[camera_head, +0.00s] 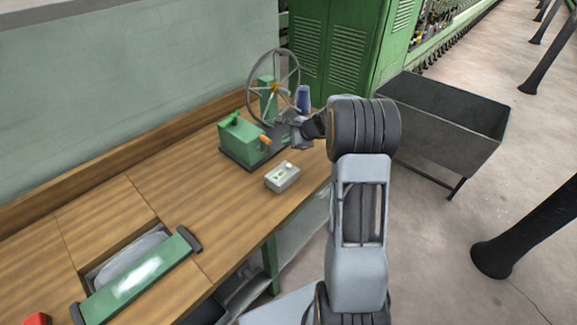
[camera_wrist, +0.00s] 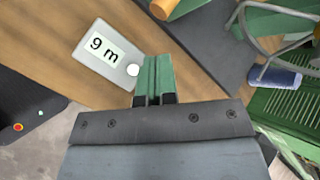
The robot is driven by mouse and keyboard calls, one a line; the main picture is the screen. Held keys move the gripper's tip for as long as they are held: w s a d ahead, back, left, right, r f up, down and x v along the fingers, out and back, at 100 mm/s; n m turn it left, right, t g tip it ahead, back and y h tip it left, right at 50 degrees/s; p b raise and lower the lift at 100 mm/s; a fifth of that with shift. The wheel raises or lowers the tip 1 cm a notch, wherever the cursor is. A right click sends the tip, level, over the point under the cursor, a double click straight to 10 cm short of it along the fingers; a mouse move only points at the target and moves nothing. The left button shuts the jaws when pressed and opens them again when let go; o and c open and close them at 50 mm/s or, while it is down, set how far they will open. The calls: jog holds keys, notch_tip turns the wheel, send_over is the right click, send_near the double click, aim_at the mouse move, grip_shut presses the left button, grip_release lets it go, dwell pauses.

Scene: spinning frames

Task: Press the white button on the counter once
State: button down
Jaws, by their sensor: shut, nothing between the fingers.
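A small grey box (camera_head: 281,179) sits on the wooden counter (camera_head: 190,200), near its right edge. The white round button (camera_head: 289,164) is on the box's far end. In the wrist view the box (camera_wrist: 100,52) has a display reading "9 m", and the white button (camera_wrist: 132,70) is at its lower right corner. My gripper (camera_head: 284,117) is beyond the box in the head view, apart from it. In the wrist view my gripper (camera_wrist: 155,75) is shut and empty, just right of the button. The exact height above the counter is hard to tell.
A green machine (camera_head: 240,142) with an orange handle (camera_head: 265,140) and a large spoked wheel (camera_head: 273,85) stands behind the box. A blue spool (camera_head: 303,97) is beside the wheel. A grey metal bin (camera_head: 440,120) stands right of the counter. Bare counter lies left of the box.

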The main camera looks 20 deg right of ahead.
aim_at(289, 166)
jog(key=shift+f+b, duration=3.35)
jog(key=shift+f, duration=1)
jog(key=shift+f, duration=0.15)
jog(key=shift+f+b, duration=0.25)
jog(key=shift+b, duration=0.25)
jog(key=shift+f+b, duration=0.5)
jog(key=shift+r, duration=0.2)
jog(key=shift+r+p, duration=0.65)
jog(key=shift+r, duration=0.1)
jog(key=shift+r+p, duration=1.75)
jog(key=shift+r, duration=0.75)
